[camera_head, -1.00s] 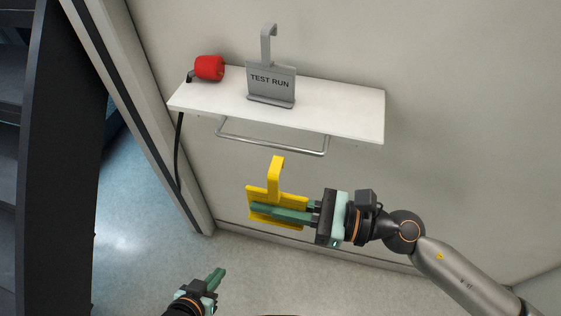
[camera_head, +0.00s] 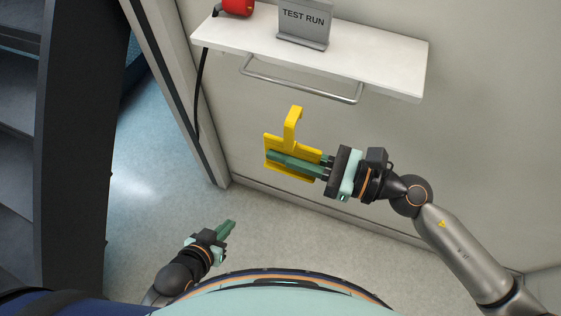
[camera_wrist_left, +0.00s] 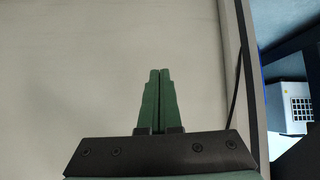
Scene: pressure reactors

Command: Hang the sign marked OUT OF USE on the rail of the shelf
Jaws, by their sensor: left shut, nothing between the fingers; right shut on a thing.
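A yellow sign (camera_head: 292,128) with a hook at its top is held upright, a little tilted, in front of the wall. My right gripper (camera_head: 290,163) is shut on its plate; the fingers cover part of the face and I see no lettering on it. The metal rail (camera_head: 300,88) runs under the front of the white shelf (camera_head: 350,52). The sign's hook is below the rail in the picture and apart from it. My left gripper (camera_head: 230,226) is shut and empty, low at the left; its closed fingers also show in the left wrist view (camera_wrist_left: 159,98).
A grey sign marked TEST RUN (camera_head: 303,22) and a red object (camera_head: 238,6) stand on the shelf. A black cable (camera_head: 201,95) hangs at the shelf's left end. A dark rack (camera_head: 70,130) stands at the far left. The floor below is clear.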

